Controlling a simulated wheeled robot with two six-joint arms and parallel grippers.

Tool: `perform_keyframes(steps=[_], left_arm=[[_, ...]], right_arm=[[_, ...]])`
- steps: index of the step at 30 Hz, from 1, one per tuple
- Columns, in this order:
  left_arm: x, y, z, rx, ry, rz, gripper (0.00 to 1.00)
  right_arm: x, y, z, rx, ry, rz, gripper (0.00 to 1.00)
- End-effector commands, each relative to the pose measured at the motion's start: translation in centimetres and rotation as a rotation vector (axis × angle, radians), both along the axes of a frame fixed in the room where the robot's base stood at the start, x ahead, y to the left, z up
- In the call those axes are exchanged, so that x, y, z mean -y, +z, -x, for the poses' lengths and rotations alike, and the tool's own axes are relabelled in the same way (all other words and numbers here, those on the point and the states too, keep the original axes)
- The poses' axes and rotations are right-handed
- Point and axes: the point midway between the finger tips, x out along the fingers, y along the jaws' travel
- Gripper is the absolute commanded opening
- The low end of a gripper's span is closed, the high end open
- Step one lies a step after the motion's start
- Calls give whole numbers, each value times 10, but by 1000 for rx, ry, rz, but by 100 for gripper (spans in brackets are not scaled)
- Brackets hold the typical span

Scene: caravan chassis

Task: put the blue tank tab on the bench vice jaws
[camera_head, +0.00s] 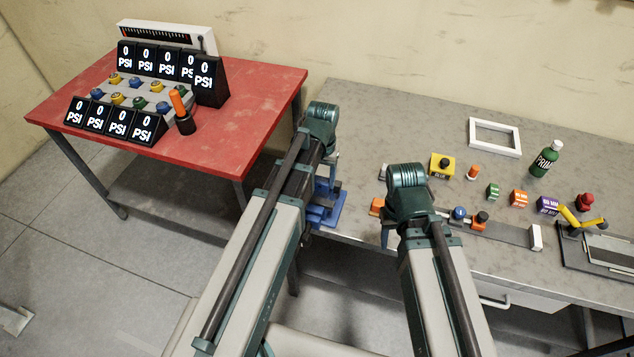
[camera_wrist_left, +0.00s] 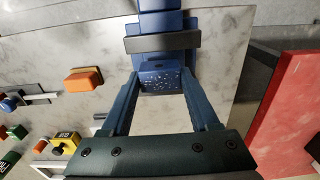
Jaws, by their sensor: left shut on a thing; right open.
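My left gripper (camera_wrist_left: 161,88) is shut on the blue tank tab (camera_wrist_left: 160,78), a speckled blue block between its fingertips in the left wrist view. The blue bench vice (camera_wrist_left: 162,20) with its dark grey jaw bar (camera_wrist_left: 162,43) is just beyond the tab. I cannot tell whether the tab touches the jaws. In the head view the vice (camera_head: 328,204) stands at the bench's left end, partly hidden by my left arm, and the tab cannot be made out. My right gripper (camera_head: 387,232) is open at the bench's front edge, near an orange block (camera_head: 376,206).
The grey bench (camera_head: 400,125) holds a white frame (camera_head: 495,137), a green bottle (camera_head: 546,158), a yellow box (camera_head: 442,166) and several small coloured blocks on the right. A red table (camera_head: 265,85) with PSI gauges (camera_head: 143,127) stands at the left. The bench's back left is clear.

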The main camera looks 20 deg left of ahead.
Motion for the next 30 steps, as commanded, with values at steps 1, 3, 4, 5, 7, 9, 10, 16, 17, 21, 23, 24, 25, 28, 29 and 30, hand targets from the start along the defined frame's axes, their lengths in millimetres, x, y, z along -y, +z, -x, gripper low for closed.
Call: perform_keyframes(steps=[1,3,4,5,7,9,10,16,17,21,23,24,25,28,29,30], left_arm=[[-1,-2,-10,0,0,0,6],[-1,-19,-6,0,-1,0,6],[-1,-24,-6,0,-1,0,6],[-1,-29,-5,0,-1,0,6],[-1,-36,-5,0,-1,0,6],[-1,-39,-5,0,-1,0,6],[-1,-39,-5,0,-1,0,6],[-1,-36,-5,0,0,0,6],[-1,-36,-5,0,0,0,6],[-1,-41,-5,0,-1,0,6],[-1,-39,-5,0,-1,0,69],[-1,-39,-5,0,0,0,76],[-1,-39,-5,0,0,0,81],[-1,-39,-5,0,0,0,91],[-1,-39,-5,0,0,0,91],[-1,-39,-5,0,0,0,91]], right_arm=[[0,-2,0,0,0,0,50],[0,-19,0,0,0,0,50],[0,-24,0,0,-1,0,50],[0,-29,0,0,-1,0,50],[0,-36,0,0,-1,0,50],[0,-39,0,0,-1,0,50],[0,-39,0,0,-1,0,50],[0,-36,0,0,-1,0,50],[0,-36,0,0,-1,0,50],[0,-41,0,0,-1,0,50],[0,-39,0,0,-1,0,50],[0,-39,0,0,-1,0,50],[0,-39,0,0,-1,0,50],[0,-39,0,0,-1,0,50],[0,-39,0,0,-1,0,50],[0,-39,0,0,-1,0,50]])
